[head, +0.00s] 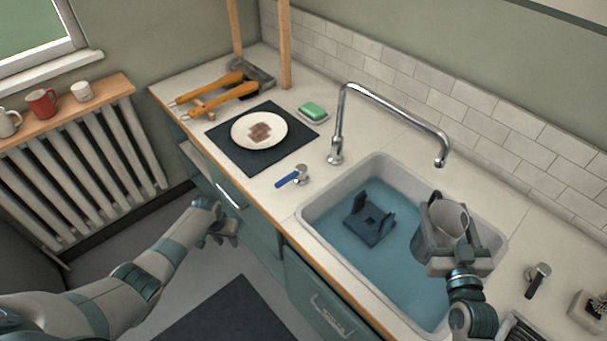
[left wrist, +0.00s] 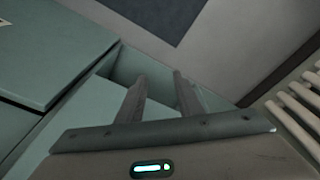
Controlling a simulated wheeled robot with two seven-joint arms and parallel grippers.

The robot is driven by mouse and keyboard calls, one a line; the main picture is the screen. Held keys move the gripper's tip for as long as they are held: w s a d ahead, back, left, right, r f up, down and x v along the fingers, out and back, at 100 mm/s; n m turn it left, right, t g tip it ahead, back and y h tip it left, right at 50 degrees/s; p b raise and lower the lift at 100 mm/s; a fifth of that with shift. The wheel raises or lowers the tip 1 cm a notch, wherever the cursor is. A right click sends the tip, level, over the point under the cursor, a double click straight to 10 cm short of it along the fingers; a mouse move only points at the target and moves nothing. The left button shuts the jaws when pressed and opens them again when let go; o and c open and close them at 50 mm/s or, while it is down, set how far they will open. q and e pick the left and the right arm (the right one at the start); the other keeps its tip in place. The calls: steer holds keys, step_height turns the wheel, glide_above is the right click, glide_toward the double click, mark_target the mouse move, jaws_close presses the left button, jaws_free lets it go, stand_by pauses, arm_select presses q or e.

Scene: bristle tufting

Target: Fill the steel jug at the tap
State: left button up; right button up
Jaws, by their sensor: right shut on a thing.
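The steel jug (head: 452,221) is in my right gripper (head: 446,226), which is shut on it over the right part of the sink. The fingers hide part of the jug, and its open mouth faces up toward the head camera. The curved chrome tap (head: 391,109) has its spout end (head: 440,162) above and behind the jug, apart from it in the picture. No stream shows from the spout. My left gripper (head: 222,232) is low in front of the cabinets. In the left wrist view its fingers (left wrist: 160,98) are apart with nothing between them.
The sink (head: 312,213) holds blue water and a dark bracket-like object (head: 370,222). A blue-handled lever (head: 292,177) and a dark-handled one (head: 538,280) flank the sink. A plate (head: 259,131), green sponge (head: 313,111) and orange-handled tool (head: 215,95) occupy the left counter.

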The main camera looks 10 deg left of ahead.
arm_select(q)
steer(key=w+a+r, duration=0.2)
steer(key=w+r, duration=0.6)
steer(key=r, duration=0.5)
step_height(320, 180, up, 24)
steer(key=m+g, duration=0.2)
steer(key=m, duration=0.6)
glide_above(284, 180)
steer(key=shift+f, duration=0.2)
step_height(284, 180, down, 12)
steer(key=shift+r, duration=0.1)
jaws_close()
